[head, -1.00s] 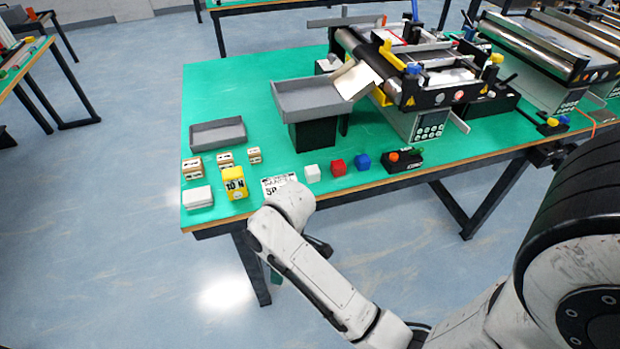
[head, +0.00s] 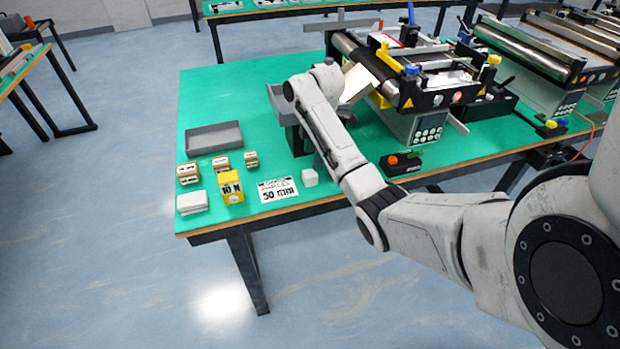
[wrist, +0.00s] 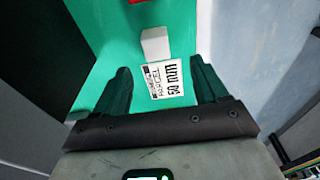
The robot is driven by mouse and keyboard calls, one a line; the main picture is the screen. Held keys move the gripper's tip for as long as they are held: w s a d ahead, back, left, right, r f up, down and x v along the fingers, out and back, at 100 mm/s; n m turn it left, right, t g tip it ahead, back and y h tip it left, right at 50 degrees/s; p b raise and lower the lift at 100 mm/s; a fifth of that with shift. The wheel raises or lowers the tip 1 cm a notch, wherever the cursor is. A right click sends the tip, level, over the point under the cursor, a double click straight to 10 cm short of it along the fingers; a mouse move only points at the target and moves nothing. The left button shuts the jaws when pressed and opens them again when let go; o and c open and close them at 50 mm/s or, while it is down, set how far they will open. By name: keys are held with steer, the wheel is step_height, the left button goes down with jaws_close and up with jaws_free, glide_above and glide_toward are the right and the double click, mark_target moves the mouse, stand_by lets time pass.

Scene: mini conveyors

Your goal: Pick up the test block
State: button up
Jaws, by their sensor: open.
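No block in view is marked as the test block. A white cube (head: 310,178) stands on the green table beside a card marked 50 mm (head: 278,190). A yellow block marked 10 N (head: 230,187) stands left of the card. In the wrist view my gripper (wrist: 162,84) is open and empty, with dark green fingers. The card (wrist: 170,80) shows between the fingers, and the white cube (wrist: 155,43) lies beyond it. In the head view my arm hides most of my gripper.
A grey tray (head: 214,138), several small tan blocks (head: 188,173) and a white block (head: 192,202) are at the table's left. A mini conveyor (head: 425,85) stands behind my arm. A black control box (head: 400,163) with an orange button is to the right. The table's left back is clear.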

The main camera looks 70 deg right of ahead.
mark_target(310, 173)
steer(key=f, duration=0.6)
steer(key=w+f, duration=0.1)
steer(key=f, duration=0.1)
steer(key=shift+a+f+p, duration=0.1)
steer(key=shift+f+p, duration=0.25)
steer(key=shift+f, duration=0.05)
steer(key=shift+c, duration=0.4)
steer(key=c, duration=1)
steer(key=shift+r, duration=0.1)
